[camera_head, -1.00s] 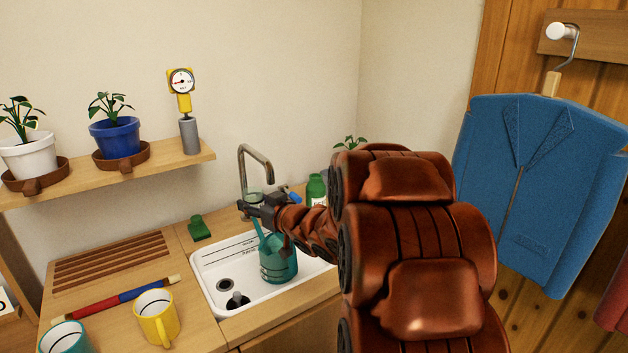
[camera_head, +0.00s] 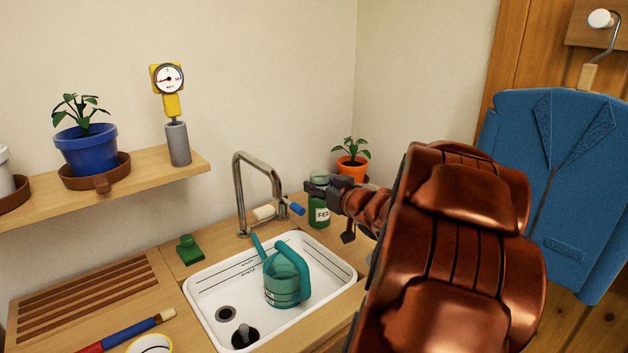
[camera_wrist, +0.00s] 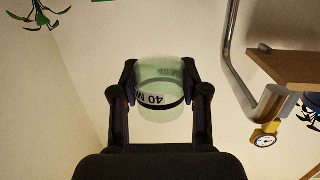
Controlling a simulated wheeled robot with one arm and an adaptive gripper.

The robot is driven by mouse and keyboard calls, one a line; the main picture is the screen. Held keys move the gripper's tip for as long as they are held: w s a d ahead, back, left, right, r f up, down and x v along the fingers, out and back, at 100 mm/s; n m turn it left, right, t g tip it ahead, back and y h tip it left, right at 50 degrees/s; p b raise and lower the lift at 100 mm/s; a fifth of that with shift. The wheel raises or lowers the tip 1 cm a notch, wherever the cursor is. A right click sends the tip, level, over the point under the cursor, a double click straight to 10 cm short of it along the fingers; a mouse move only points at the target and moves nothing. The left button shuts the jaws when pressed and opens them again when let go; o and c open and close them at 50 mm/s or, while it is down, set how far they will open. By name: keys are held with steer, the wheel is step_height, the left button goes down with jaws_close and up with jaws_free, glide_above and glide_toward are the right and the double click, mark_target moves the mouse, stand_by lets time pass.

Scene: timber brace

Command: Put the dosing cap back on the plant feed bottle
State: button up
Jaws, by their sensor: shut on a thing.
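The dosing cap (camera_wrist: 161,88) is a clear, pale green cup with a dark band and "40 M" printing. My gripper (camera_wrist: 160,92) is shut on its sides. In the head view, the cap (camera_head: 319,176) shows at the fingers of my gripper (camera_head: 322,186), over the green plant feed bottle (camera_head: 319,213). The bottle stands on the counter behind the sink's right side, its white label partly seen. The gripper hides the bottle's top, so I cannot tell whether cap and bottle touch. The bottle does not show in the wrist view.
A teal watering can (camera_head: 287,283) stands in the white sink (camera_head: 205,305). The tap (camera_head: 238,190) rises left of the bottle, with a blue-ended brush (camera_head: 296,208) beside it. A potted plant (camera_head: 351,166) stands behind the gripper. A green object (camera_head: 188,249) lies on the left counter.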

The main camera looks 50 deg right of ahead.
steer(key=w+d, duration=0.3)
steer(key=w+d+f, duration=0.1)
steer(key=w+d, duration=0.2)
steer(key=d, duration=0.1)
steer(key=w+d, duration=0.3)
steer(key=w, duration=0.1)
steer(key=shift+w+d+f, duration=0.1)
steer(key=shift+d+f, duration=0.15)
steer(key=shift+d, duration=0.1)
steer(key=shift+f, duration=1.7)
steer(key=shift+f, duration=0.15)
steer(key=o, duration=1.1)
steer(key=shift+o, duration=0.2)
steer(key=shift+s+r, duration=0.2)
steer(key=v, duration=1.1)
steer(key=shift+s, duration=0.3)
